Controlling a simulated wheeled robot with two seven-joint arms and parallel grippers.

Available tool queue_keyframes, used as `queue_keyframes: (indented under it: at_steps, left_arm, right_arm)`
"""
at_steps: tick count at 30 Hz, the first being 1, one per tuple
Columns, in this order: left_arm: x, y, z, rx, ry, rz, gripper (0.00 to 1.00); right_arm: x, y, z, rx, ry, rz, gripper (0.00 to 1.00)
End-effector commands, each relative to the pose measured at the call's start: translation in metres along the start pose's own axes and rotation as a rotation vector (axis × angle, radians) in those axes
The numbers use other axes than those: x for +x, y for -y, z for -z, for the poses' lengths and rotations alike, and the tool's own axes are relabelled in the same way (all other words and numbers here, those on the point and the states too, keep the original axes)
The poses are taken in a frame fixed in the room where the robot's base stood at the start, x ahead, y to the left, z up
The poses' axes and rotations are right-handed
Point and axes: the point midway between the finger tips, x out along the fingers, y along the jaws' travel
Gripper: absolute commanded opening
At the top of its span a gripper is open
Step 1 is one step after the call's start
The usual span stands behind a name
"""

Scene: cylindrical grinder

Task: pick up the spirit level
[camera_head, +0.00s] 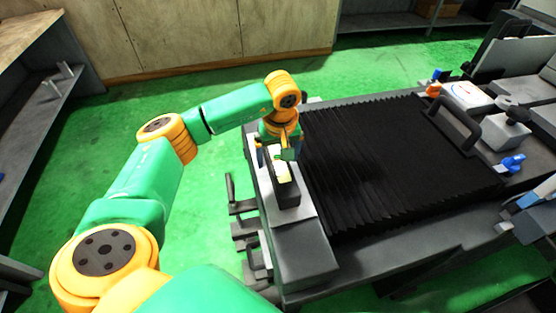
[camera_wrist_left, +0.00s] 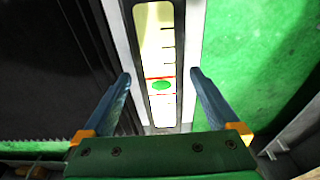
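The spirit level (camera_head: 286,192) is a dark bar with a yellow-green vial. It lies on a light grey strip at the left end of the machine. In the left wrist view the spirit level (camera_wrist_left: 160,115) runs up the middle, with a green bubble and red and black marks in its vial. My left gripper (camera_head: 286,157) is over the level and hides part of it. In the wrist view the left gripper (camera_wrist_left: 160,80) is open, its blue fingers apart on either side of the level. I cannot tell whether they touch it. My right gripper is not in view.
A black ribbed bellows cover (camera_head: 380,160) lies right of the level. A black handle (camera_head: 455,125) stands at its far end. Levers (camera_head: 245,225) stick out from the machine's left side. Green floor (camera_head: 200,240) is open on the left, with a grey shelf (camera_head: 40,125) beyond.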

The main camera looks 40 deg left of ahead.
Motion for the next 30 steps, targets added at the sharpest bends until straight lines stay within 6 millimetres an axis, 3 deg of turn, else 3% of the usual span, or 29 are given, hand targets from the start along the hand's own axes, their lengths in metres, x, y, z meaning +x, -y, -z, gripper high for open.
queue_keyframes:
  at_steps: [1, 9, 10, 23, 30]
  left_arm:
    - [0.0, 0.0, 0.0, 0.0, 0.0, 0.0, 0.79]
    - [0.0, 0.0, 0.0, 0.0, 0.0, 0.0, 0.06]
    - [0.0, 0.0, 0.0, 0.0, 0.0, 0.0, 0.0]
    - [-0.003, -0.001, 0.001, -0.001, -0.001, -0.002, 0.0]
    - [-0.026, -0.001, 0.005, -0.001, -0.004, -0.005, 0.0]
  right_arm:
    - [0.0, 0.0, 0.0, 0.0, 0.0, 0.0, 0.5]
    - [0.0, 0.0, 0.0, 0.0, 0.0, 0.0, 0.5]
    - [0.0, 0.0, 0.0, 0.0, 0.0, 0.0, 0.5]
    - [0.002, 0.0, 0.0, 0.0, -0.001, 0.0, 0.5]
    - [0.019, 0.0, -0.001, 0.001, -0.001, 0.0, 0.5]
